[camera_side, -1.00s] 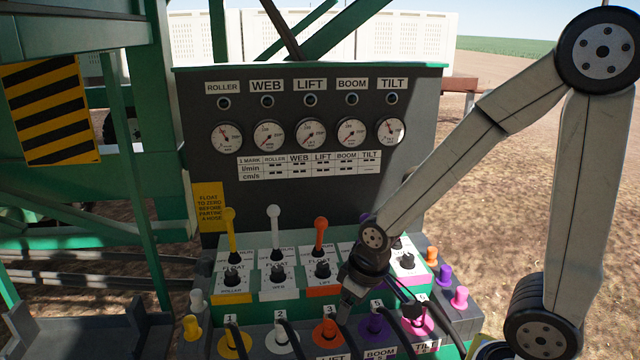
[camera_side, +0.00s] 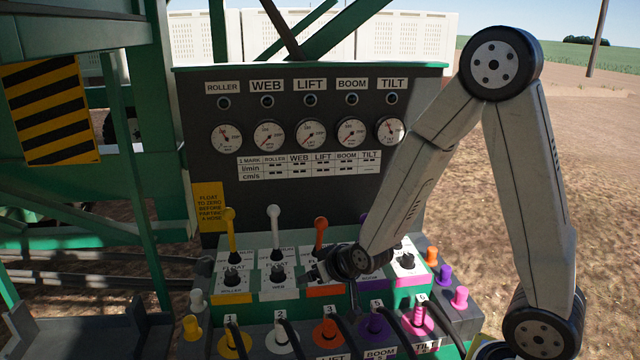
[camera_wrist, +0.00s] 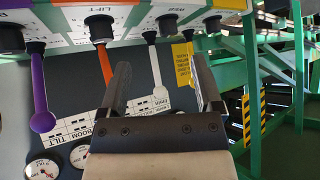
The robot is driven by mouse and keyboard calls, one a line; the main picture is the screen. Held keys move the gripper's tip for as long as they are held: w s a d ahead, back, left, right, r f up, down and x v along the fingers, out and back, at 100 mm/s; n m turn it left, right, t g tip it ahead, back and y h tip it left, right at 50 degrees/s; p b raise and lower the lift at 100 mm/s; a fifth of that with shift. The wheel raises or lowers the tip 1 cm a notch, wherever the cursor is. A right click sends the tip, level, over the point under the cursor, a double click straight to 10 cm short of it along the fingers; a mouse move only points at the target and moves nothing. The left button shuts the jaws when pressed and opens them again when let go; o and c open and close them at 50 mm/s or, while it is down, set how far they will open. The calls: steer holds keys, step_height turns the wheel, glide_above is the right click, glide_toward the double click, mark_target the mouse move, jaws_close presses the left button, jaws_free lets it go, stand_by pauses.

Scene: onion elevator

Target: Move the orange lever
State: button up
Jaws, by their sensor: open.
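The orange lever (camera_side: 320,232) stands upright on the lift section of the panel, its knob at the top. In the wrist view the orange lever (camera_wrist: 106,66) shows upside down, just left of my gripper's left finger. My gripper (camera_side: 312,272) is low over the lift section, in front of the orange lever's base. In the wrist view my gripper (camera_wrist: 157,88) is open, with the white lever (camera_wrist: 157,72) seen between and beyond its fingers. No contact with the orange lever is clear.
A yellow lever (camera_side: 230,230) and a white lever (camera_side: 275,230) stand to the left. A purple lever (camera_wrist: 42,105) is beside the orange one. Black knobs (camera_side: 278,275) and colored hose couplings (camera_side: 328,333) line the front. The gauge panel (camera_side: 308,200) rises behind.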

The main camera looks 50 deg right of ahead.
mark_target(318, 220)
steer(key=shift+w+d+r+m+t+h, duration=0.4)
steer(key=shift+d+r+m+t+h, duration=0.2)
steer(key=shift+d+t+h, duration=0.6)
steer(key=shift+w+d+r+m+t+h, duration=0.5)
steer(key=shift+d+m+t+h, duration=0.3)
steer(key=shift+d+h, duration=0.65)
steer(key=shift+w+d+r+m+t+h, duration=0.3)
steer(key=shift+d+r+m+t+h, duration=0.3)
steer(key=shift+d+t+h, duration=0.8)
steer(key=shift+w+d+g+y, duration=0.1)
steer(key=shift+d+g+y, duration=0.2)
steer(key=shift+y, duration=0.05)
steer(key=shift+x, duration=3.8)
steer(key=shift+c, duration=0.2)
jaws_close()
